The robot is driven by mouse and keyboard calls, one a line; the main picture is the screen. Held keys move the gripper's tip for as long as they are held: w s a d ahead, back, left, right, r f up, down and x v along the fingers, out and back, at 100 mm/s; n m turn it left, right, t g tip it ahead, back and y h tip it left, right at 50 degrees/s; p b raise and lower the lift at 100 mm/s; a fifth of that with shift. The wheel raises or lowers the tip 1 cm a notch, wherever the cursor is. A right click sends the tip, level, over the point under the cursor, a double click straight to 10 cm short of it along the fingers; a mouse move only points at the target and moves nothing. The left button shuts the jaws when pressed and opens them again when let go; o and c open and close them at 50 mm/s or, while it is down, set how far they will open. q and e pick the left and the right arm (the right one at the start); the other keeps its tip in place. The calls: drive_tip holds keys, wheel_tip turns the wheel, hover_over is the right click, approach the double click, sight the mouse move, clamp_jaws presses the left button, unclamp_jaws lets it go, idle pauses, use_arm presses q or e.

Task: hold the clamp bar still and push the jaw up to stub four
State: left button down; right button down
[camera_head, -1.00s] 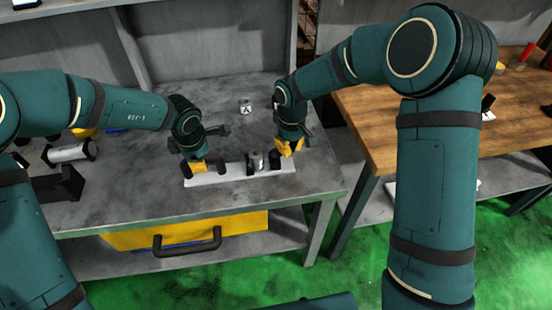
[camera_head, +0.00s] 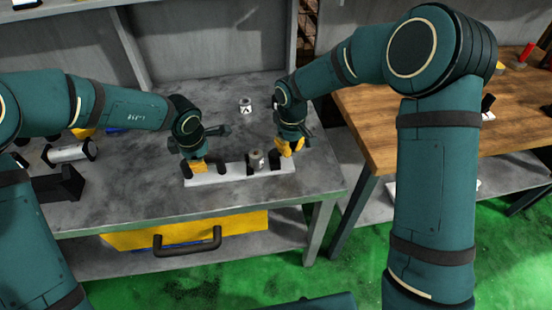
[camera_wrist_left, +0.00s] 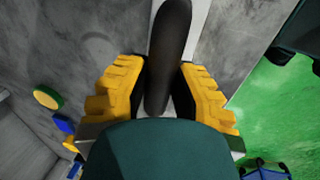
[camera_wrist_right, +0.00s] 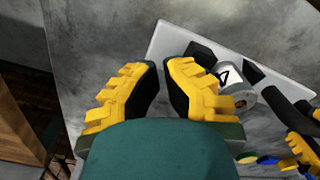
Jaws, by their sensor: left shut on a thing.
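The white clamp bar (camera_head: 235,172) lies along the front of the grey bench, with several dark upright stubs on it. My left gripper (camera_head: 195,166) is at its left end, shut on a dark stub (camera_wrist_left: 172,45). A grey cylinder with a black-and-white label (camera_head: 257,159) stands at the bar between two dark pieces; it shows in the right wrist view (camera_wrist_right: 235,84). The right dark piece (camera_wrist_right: 201,53) is close beside my right gripper (camera_wrist_right: 161,72), which is narrowly open with nothing visible between its fingers. I cannot tell for certain which piece is the jaw.
A similar labelled cylinder (camera_head: 246,105) stands farther back on the bench. A lying white roller with dark ends (camera_head: 68,153) and a black block (camera_head: 62,184) are at the left. The bench middle is mostly clear.

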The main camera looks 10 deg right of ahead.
drive_tip(key=shift+s+d+f, duration=0.1)
drive_tip(key=shift+s+f, duration=0.15)
drive_tip(key=shift+w+r, duration=0.2)
drive_tip(key=shift+r, duration=1.65)
drive_tip(key=shift+a, duration=3.85)
idle(0.4)
wheel_tip(320, 180, up, 7)
drive_tip(key=shift+d, duration=0.4)
idle(0.7)
